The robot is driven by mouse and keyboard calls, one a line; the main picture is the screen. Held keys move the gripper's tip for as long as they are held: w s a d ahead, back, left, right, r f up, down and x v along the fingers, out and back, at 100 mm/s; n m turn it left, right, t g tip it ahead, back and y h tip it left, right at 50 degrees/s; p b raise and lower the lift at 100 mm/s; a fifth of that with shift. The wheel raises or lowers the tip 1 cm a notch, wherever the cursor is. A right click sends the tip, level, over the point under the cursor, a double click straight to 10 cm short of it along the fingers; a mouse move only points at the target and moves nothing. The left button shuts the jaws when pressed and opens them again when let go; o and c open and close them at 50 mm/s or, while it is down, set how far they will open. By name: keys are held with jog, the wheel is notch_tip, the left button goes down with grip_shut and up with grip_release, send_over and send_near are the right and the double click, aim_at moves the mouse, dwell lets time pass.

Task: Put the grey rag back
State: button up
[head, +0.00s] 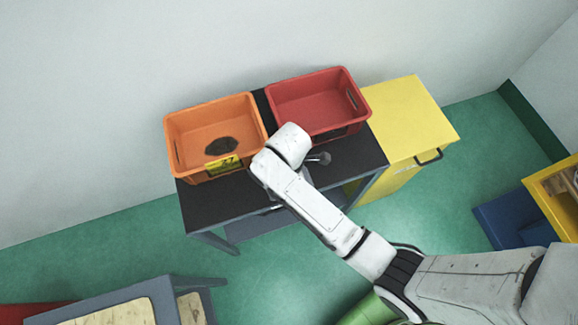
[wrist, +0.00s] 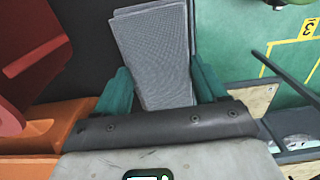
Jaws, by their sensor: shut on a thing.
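The grey rag (wrist: 152,55) is a flat, light grey, finely textured piece in the wrist view. It lies between the two teal fingers of my gripper (wrist: 160,84), which is shut on it. The rag reaches out beyond the fingertips over a dark surface; I cannot tell whether it touches that surface.
On the table stand an orange crate (head: 193,120), with a dark item (head: 221,146) inside and a yellow label, and a red crate (head: 310,84). A yellow cabinet (head: 408,115) adjoins on the right. Bare tabletop shows in front of the crates.

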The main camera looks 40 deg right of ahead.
jog(key=o, duration=1)
notch_tip(320, 180, up, 12)
jog(key=shift+r, duration=0.1)
jog(key=s+d+m, duration=0.2)
jog(key=s+m, duration=0.3)
jog(key=s+d+f+m, duration=0.1)
jog(key=s+d+m, duration=0.2)
jog(key=s+m, duration=0.2)
jog(key=s+d+m+t, duration=0.1)
jog(key=s+d+m, duration=0.1)
jog(key=s+m, duration=0.3)
jog(key=shift+s+d+f, duration=0.3)
jog(key=shift+s+d, duration=0.1)
jog(key=shift+s, duration=0.35)
